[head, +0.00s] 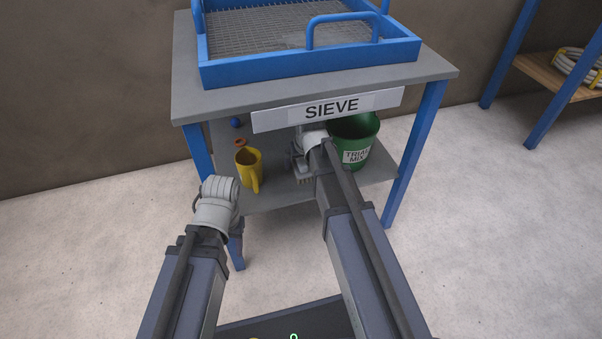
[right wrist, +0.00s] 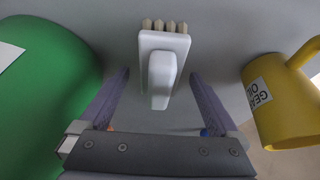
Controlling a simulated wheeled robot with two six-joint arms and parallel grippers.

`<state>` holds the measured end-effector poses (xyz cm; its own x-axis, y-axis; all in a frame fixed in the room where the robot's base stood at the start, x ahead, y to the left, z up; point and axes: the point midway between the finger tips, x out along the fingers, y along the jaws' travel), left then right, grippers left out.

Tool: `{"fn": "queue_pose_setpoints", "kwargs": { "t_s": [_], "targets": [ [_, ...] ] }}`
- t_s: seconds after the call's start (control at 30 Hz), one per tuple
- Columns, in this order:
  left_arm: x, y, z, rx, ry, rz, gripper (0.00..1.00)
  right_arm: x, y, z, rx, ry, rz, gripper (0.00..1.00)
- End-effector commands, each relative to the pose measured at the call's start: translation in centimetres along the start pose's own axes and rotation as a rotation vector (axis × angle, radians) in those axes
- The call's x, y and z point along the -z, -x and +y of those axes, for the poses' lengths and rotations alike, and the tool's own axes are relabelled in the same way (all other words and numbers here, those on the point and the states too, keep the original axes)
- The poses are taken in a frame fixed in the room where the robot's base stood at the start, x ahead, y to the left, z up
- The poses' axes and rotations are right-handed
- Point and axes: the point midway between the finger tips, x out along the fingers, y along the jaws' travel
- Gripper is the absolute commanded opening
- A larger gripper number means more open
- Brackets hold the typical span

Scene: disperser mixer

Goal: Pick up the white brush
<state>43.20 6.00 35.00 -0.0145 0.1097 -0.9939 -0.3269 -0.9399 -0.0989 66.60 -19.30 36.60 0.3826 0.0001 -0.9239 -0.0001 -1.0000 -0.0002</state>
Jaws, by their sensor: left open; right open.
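The white brush (right wrist: 162,70) lies on the grey lower shelf of the sieve table, its pale bristles pointing away from my right gripper. My right gripper (right wrist: 160,76) is open and empty, its two fingers reaching to either side of the brush handle; whether they touch it I cannot tell. In the head view my right wrist and gripper (head: 299,160) reach under the table top, and the brush is mostly hidden behind them. My left gripper (head: 220,192) is at the front left of the table, away from the brush; its fingers are mostly hidden by the wrist.
On the lower shelf (head: 275,200), a yellow jug (head: 248,168) stands left of my right gripper and a green bucket (head: 357,135) stands close on its right. The table top (head: 190,75) with a blue sieve tray (head: 310,70) overhangs the shelf. Blue legs (head: 413,155) flank it.

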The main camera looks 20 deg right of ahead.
Motion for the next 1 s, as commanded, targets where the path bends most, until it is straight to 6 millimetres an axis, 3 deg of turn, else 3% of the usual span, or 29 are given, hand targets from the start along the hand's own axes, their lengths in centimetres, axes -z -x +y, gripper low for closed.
{"fn": "queue_pose_setpoints", "kwargs": {
  "t_s": [0.27,1.0],
  "targets": [
    [0.03,-0.38,0.04,0.000,0.000,0.000,0.50,0.03,-0.42,-0.01,0.000,0.000,0.000,0.97],
    [0.02,-0.38,0.04,0.000,0.000,0.000,0.50,0.01,-0.42,-0.02,0.000,0.000,0.000,0.15]
  ]
}}
